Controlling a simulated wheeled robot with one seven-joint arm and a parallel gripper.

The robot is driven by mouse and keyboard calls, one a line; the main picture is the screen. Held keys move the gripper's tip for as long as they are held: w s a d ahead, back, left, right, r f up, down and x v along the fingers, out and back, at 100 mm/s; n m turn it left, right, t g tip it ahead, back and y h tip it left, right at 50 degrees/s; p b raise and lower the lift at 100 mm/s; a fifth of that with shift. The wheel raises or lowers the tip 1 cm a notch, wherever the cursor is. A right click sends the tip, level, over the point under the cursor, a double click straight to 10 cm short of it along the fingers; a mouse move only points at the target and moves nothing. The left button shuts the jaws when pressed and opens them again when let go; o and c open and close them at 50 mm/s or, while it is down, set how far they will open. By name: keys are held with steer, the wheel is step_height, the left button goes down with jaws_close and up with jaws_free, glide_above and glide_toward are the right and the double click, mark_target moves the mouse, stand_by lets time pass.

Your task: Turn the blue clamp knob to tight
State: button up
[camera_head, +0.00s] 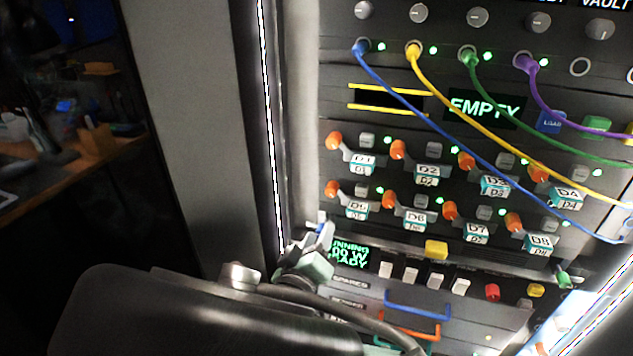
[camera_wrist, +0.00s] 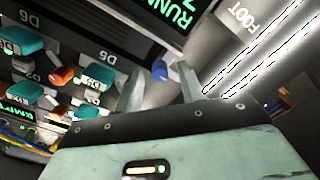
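The blue clamp knob (camera_wrist: 160,70) shows in the wrist view, small, on the panel edge beside the green-lettered display. In the head view my gripper (camera_head: 317,245) is at the lower left edge of the panel, left of the display (camera_head: 349,255). There the fingers mostly cover the knob, and its pointer direction cannot be read.
White switches (camera_head: 410,273) and a yellow button (camera_head: 436,249) lie right of the display. A lit strip and grey post (camera_head: 190,130) stand at the left.

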jaws_close()
